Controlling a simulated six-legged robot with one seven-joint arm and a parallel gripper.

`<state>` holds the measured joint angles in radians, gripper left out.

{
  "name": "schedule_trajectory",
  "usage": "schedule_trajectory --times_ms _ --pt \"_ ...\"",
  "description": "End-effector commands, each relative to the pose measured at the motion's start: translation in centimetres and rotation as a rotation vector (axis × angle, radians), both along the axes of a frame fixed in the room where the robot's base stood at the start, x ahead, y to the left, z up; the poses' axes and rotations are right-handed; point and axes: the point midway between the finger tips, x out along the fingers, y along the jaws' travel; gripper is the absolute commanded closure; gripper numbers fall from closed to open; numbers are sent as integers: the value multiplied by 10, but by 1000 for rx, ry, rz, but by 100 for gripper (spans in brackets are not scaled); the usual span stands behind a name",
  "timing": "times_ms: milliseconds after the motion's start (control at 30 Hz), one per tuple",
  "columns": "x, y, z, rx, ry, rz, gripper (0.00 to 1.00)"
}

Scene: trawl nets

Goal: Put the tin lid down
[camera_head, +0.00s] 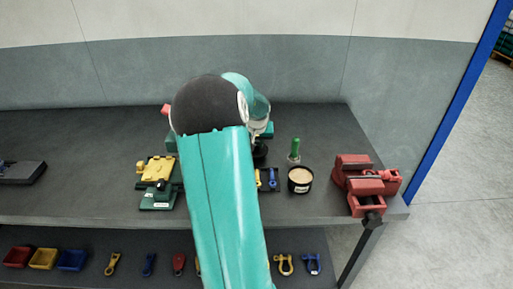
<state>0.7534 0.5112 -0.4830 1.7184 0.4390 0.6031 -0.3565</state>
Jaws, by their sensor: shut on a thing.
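My teal arm covers the middle of the view. My gripper (260,152) shows only as a dark part just right of the arm, above the bench; its fingertips are mostly hidden. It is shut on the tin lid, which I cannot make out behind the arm. A black round tin (300,187) stands open on the bench to the right of the gripper, with a pale tan surface inside. The dark grey bench top (60,190) carries it.
A red vise (366,187) sits at the bench's right end. A green-handled tool (295,149) stands behind the tin. A yellow and green device (157,180) is left of my arm. Small blue and yellow pieces lie beside the tin. A lower shelf (215,240) holds bins and shackles. The bench's left middle is clear.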

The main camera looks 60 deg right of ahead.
Motion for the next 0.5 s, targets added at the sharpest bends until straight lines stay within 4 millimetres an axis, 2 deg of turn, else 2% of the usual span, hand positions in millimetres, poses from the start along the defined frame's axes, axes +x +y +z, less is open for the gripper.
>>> schedule_trajectory --times_ms 33,133,500 --pt "-1 0 -10 3 2 -2 100" --pt "-1 0 -21 2 1 -2 100" --pt "-1 0 -25 1 1 -1 100"
